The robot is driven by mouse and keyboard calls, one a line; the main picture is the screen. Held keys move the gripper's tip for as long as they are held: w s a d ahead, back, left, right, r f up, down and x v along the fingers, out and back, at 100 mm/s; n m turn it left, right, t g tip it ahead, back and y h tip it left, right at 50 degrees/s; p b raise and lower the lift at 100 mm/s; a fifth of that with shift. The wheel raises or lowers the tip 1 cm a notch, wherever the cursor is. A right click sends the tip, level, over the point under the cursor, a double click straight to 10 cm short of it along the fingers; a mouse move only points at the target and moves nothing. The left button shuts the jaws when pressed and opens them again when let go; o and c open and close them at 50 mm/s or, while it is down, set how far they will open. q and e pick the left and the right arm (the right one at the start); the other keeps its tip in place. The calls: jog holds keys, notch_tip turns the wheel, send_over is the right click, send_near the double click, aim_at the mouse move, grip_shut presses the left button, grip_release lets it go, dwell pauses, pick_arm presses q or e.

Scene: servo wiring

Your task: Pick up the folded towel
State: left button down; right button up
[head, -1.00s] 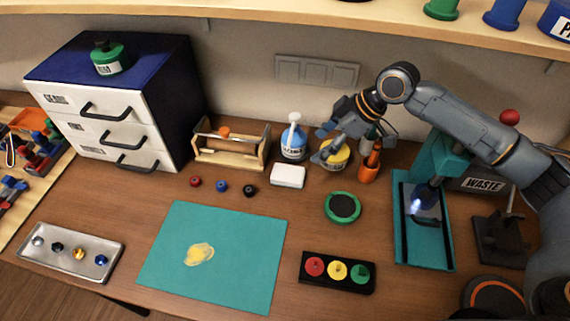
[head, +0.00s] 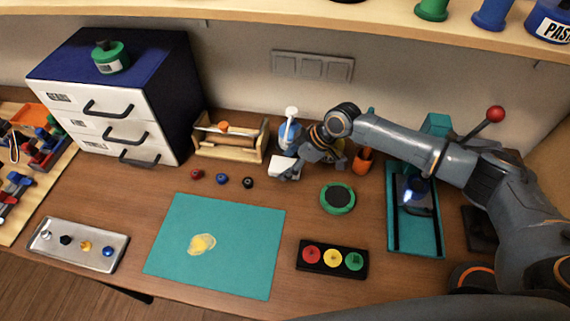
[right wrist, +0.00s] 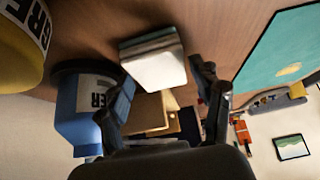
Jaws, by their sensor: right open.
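The folded towel (head: 283,168) is a small white folded block on the wooden bench, in front of the blue spray bottle in the head view. In the right wrist view the towel (right wrist: 155,64) shows a pale top and teal-grey layered edges. My right gripper (head: 298,166) is open, close to the towel and partly covering its right side in the head view. In the right wrist view its two fingers (right wrist: 165,76) are spread, with the towel between and just beyond their tips. I cannot tell whether they touch it. My left gripper is not in view.
A blue bottle (head: 290,132) stands close behind the towel, and shows large beside the finger in the right wrist view (right wrist: 75,115). A wooden rack (head: 230,150) stands to the left. Small knobs (head: 222,179) and a teal mat (head: 240,262) lie in front.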

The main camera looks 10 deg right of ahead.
aim_at(278, 165)
jog(key=shift+a+f, duration=0.1)
jog(key=shift+f, duration=0.05)
jog(key=shift+c, duration=0.4)
jog(key=c, duration=0.6)
jog(key=shift+c, duration=0.2)
jog(key=shift+r+b, duration=0.35)
jog(key=shift+r, duration=0.2)
jog(key=r, duration=0.1)
jog(key=r+b, duration=0.1)
jog(key=shift+s+r, duration=0.25)
jog(key=shift+r, duration=0.05)
jog(key=s+a+r+b, duration=0.1)
jog(key=s+r+b, duration=0.1)
jog(key=s+r, duration=0.7)
jog(key=s, duration=0.4)
jog(key=shift+s+a+r+b, duration=0.2)
jog(key=shift+s+a+b, duration=0.05)
jog(key=shift+b, duration=0.05)
